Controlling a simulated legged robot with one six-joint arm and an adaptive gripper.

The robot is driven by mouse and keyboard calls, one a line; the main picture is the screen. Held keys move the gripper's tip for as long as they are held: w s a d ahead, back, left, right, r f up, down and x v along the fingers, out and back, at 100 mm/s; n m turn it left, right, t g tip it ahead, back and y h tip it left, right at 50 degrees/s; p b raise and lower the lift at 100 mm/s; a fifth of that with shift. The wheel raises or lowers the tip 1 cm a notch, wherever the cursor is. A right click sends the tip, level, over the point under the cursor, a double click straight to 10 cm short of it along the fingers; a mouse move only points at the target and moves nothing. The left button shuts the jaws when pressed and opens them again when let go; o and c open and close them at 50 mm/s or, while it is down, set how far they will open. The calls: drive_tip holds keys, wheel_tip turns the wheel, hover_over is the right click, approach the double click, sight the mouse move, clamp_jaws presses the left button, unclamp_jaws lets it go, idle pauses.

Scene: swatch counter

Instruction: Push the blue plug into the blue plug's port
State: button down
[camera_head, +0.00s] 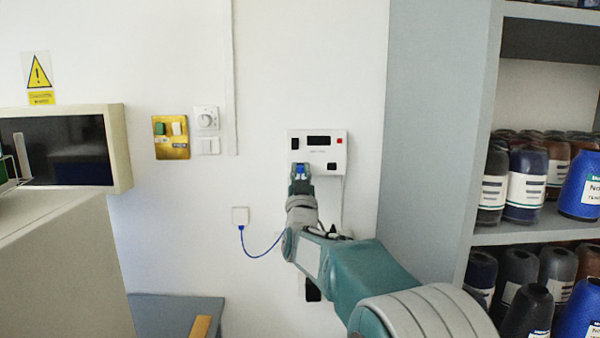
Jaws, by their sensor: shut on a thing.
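My gripper (300,178) is in front of the lower left part of a white wall panel (318,145). It is shut on the blue plug (300,169), which shows as a small blue patch between the fingertips. A blue cable (262,254) runs from a white wall box (240,216) toward my gripper. The panel has a dark display, a red square at the upper right and a dark socket (332,167) at the lower right. The blue plug's port is not visible; my gripper and the plug cover the lower left of the panel. I cannot tell whether the plug touches the panel.
A yellow plate (171,150) with switches and a white dial (206,118) are on the wall to the left. A beige machine (118,150) stands at far left. The wall around the panel is mostly clear.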

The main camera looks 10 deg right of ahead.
drive_tip(key=shift+w+d, duration=0.1)
drive_tip(key=shift+w, duration=0.35)
drive_tip(key=c, duration=0.5)
unclamp_jaws()
drive_tip(key=shift+s+f, duration=0.1)
drive_tip(key=v, duration=1.1)
drive_tip(key=shift+s+f, duration=0.25)
drive_tip(key=shift+s, duration=0.05)
drive_tip(key=s+f+g+y, duration=0.1)
drive_tip(key=s+f+g, duration=0.5)
drive_tip(key=s, duration=0.5)
drive_tip(key=s+f+n+g+y, duration=0.1)
drive_tip(key=s+f+g, duration=0.5)
drive_tip(key=s, duration=0.6)
drive_tip(key=s+f+n+g+y, duration=0.1)
drive_tip(key=s+f+g, duration=0.4)
drive_tip(key=s, duration=0.6)
drive_tip(key=shift+s+f+g+y, duration=0.3)
drive_tip(key=shift+f+g+y, duration=0.1)
drive_tip(key=shift+g+y, duration=0.4)
